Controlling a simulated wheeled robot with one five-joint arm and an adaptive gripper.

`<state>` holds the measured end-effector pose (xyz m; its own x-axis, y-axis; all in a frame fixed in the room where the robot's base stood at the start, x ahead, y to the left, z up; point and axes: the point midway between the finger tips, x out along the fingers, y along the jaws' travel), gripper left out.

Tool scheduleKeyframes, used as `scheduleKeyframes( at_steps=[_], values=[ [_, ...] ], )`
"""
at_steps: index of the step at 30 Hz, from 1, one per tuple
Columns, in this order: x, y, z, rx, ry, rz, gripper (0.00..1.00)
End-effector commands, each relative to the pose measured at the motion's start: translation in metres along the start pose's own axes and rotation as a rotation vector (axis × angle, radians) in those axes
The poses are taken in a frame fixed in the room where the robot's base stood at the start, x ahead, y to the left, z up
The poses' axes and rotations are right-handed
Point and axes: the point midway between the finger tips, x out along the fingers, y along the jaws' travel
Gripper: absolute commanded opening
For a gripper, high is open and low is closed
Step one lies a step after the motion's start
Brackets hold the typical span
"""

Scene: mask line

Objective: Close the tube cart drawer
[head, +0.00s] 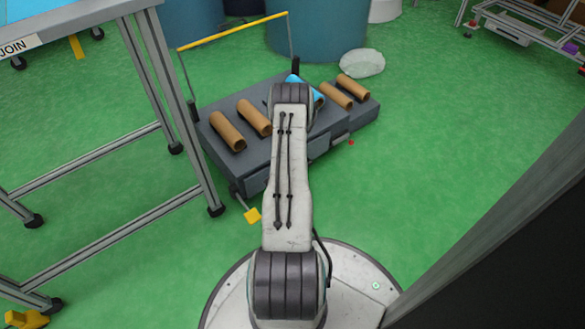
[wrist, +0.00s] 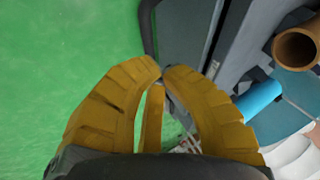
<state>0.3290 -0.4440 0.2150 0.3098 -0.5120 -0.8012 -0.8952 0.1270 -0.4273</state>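The grey tube cart (head: 225,155) stands low on the floor, with cardboard tubes (head: 228,131) on top. A lower grey section, apparently the drawer (head: 366,112), sticks out at its right end with two more tubes (head: 352,87). My arm hides the middle of the cart and my gripper in the head view. In the wrist view my yellow gripper (wrist: 162,74) has its fingertips together with nothing visible between them. The tips overlap a dark grey cart edge (wrist: 183,35); I cannot tell whether they touch. A blue cylinder (wrist: 258,97) and a cardboard tube (wrist: 297,48) show at right.
A metal-framed table (head: 165,75) stands close on the left. A yellow push bar (head: 232,31) rises behind the cart. A dark panel (head: 510,245) blocks the lower right. Green floor is clear right of the cart.

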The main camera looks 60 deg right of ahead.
Motion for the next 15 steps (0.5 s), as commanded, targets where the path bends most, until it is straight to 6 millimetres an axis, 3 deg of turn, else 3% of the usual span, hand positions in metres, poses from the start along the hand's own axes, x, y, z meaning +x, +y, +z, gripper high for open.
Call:
scheduleKeyframes(
  at_steps=[9,15],
  values=[
    [-0.048,-0.002,-0.002,0.0,0.0,0.0,0.0],
    [-0.068,-0.001,-0.001,0.001,-0.001,0.0,0.0]
  ],
)
